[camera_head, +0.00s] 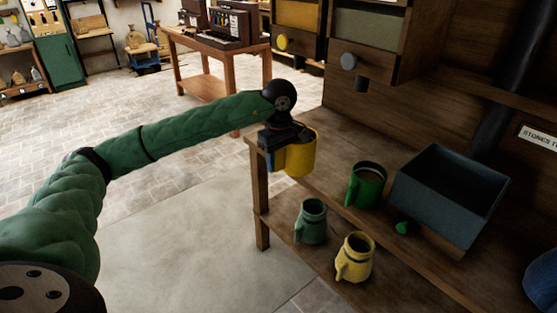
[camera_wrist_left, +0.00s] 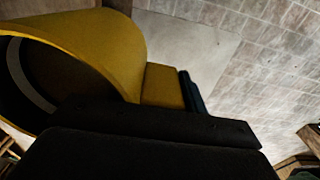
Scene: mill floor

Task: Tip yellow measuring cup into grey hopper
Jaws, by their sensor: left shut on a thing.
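My left gripper (camera_head: 277,150) is shut on the yellow measuring cup (camera_head: 300,152). It holds the cup in the air near the left end of the wooden bench, left of the grey hopper. The cup also shows large in the left wrist view (camera_wrist_left: 100,45), with its open mouth toward the left and its handle at the fingers. What is inside it is too dark to tell. The grey hopper (camera_head: 440,212) is an open box at the right of the bench. My right gripper is not in view.
On the bench (camera_head: 392,275) stand a green mug (camera_head: 366,185), a grey-green jug (camera_head: 311,222) and a pale yellow jug (camera_head: 355,257). A green knob (camera_head: 403,228) sits by the hopper. A sign (camera_head: 540,137) is on the right wall. Open floor lies left of the bench.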

